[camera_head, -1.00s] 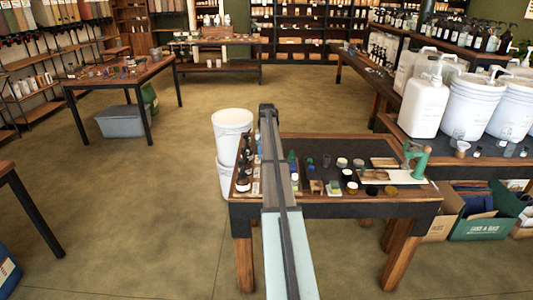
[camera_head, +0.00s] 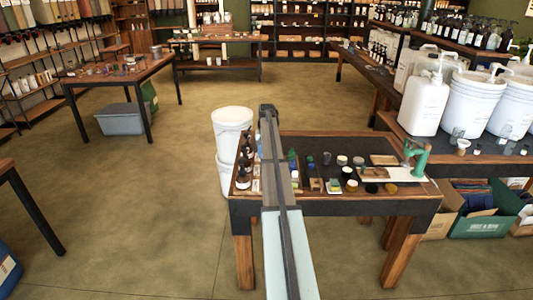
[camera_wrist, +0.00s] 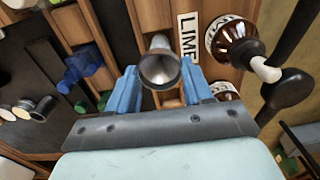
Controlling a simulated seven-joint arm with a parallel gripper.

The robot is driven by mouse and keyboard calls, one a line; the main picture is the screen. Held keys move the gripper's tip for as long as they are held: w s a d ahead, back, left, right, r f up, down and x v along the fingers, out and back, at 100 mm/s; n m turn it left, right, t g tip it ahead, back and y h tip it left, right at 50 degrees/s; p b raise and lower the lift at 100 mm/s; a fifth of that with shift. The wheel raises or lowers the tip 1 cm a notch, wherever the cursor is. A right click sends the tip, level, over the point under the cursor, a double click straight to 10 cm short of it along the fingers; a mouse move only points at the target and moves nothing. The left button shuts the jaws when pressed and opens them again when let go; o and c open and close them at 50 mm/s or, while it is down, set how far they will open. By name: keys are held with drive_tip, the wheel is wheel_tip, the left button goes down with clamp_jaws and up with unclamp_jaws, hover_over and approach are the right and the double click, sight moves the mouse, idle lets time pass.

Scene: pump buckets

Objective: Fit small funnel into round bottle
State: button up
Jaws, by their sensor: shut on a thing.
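A small metal funnel (camera_wrist: 160,68) is between the blue fingers of my gripper (camera_wrist: 158,82) in the wrist view, its wide mouth facing the camera. The gripper is shut on it. Its spout is mostly hidden behind the mouth. A round amber bottle (camera_wrist: 232,38) with a pale label and a dark pump top is up and right of the gripper, apart from the funnel. A second amber bottle (camera_wrist: 226,91) shows partly beside the right finger. In the head view, my arm hides the gripper and funnel; amber bottles (camera_head: 243,180) stand at the table's left end.
The dark-topped table (camera_head: 300,207) holds jars, a tray and a green stand (camera_head: 419,160) at the right. White buckets (camera_head: 232,135) stand left of the table.

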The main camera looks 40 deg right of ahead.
drive_tip(key=shift+f, duration=0.1)
idle(0.3)
drive_tip(key=o, duration=0.9)
drive_tip(key=shift+r, duration=3.55)
